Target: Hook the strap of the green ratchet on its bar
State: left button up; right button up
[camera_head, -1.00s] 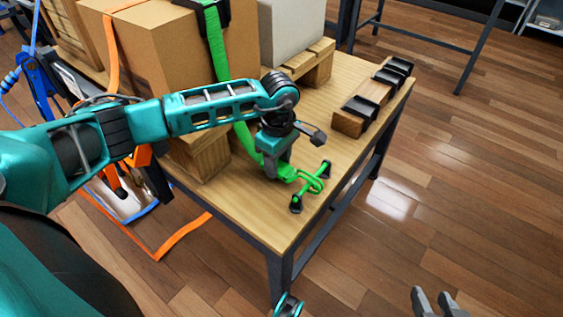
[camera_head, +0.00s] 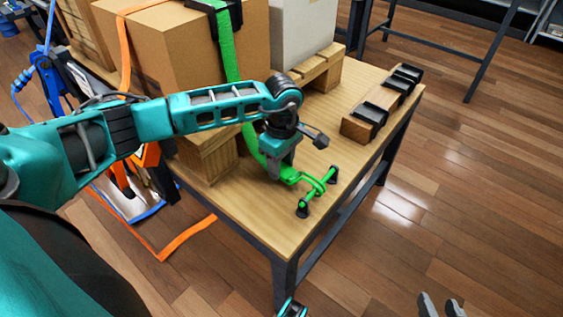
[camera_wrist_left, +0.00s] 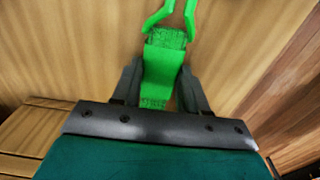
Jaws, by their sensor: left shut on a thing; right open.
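The green strap (camera_head: 229,50) runs down over the cardboard box to the tabletop. My left gripper (camera_head: 278,172) is shut on the strap's end just behind its green wire hook (camera_head: 307,179), low over the table. The left wrist view shows the strap end (camera_wrist_left: 163,75) between the fingers, with part of the hook (camera_wrist_left: 171,14) beyond. The green bar (camera_head: 318,192) spans two black posts near the table's edge. The hook's tip overlaps the bar in the head view; whether it has caught cannot be told. My right gripper (camera_head: 441,306) is open and empty at the lower right.
The cardboard box (camera_head: 180,50) stands on a wooden support behind the gripper. A wooden block with black brackets (camera_head: 366,122) lies at the table's right. An orange strap (camera_head: 187,237) hangs off the left side.

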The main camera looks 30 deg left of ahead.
pick_arm(q)
jog(key=o, duration=1.2)
